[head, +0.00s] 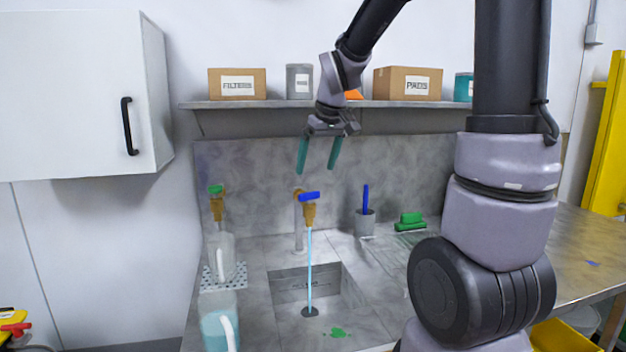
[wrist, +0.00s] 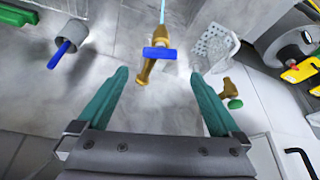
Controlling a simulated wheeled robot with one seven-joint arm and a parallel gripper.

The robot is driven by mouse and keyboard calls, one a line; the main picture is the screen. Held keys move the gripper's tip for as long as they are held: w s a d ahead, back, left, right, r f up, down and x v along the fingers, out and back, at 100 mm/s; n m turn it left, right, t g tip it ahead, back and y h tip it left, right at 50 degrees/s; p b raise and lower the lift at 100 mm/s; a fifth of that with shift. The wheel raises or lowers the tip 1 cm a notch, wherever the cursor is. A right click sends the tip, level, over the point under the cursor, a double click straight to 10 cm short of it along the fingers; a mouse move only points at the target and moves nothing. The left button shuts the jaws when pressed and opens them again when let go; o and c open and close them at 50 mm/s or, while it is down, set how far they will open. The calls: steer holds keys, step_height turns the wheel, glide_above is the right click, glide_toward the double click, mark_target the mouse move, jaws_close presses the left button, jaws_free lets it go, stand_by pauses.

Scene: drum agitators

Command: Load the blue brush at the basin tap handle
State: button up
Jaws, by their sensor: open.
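The blue brush (head: 366,197) stands upright in a grey cup (head: 365,222) on the counter, right of the basin tap. It also shows in the wrist view (wrist: 60,54), at the upper left. The basin tap (head: 310,214) is brass with a blue handle (head: 309,197), and a stream of water (head: 309,262) runs from it into the basin (head: 345,283). My gripper (head: 315,171) is open and empty, its teal fingers pointing down above the tap handle. In the wrist view the blue handle (wrist: 160,53) lies just beyond and between the fingertips.
A second brass tap with a green handle (head: 216,189) stands left, above a clear jug (head: 221,258). Another jug (head: 219,322) holds bluish liquid at the front. Green brushes (head: 410,222) lie at the right. A shelf (head: 370,104) with boxes runs behind my gripper.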

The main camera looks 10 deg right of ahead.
steer(key=shift+v, duration=1.25)
steer(key=s+d+r+m+t, duration=0.1)
steer(key=s+d+r+m, duration=0.1)
steer(key=s, duration=0.7)
steer(key=s+d+r+m+t, duration=0.1)
steer(key=s+d+r+m, duration=0.1)
steer(key=s+m, duration=0.3)
steer(key=s+r, duration=0.1)
steer(key=s, duration=0.3)
steer(key=shift+m+t+y, duration=0.3)
steer(key=shift+t, duration=0.1)
steer(key=shift+s+r, duration=0.1)
steer(key=shift+s, duration=0.05)
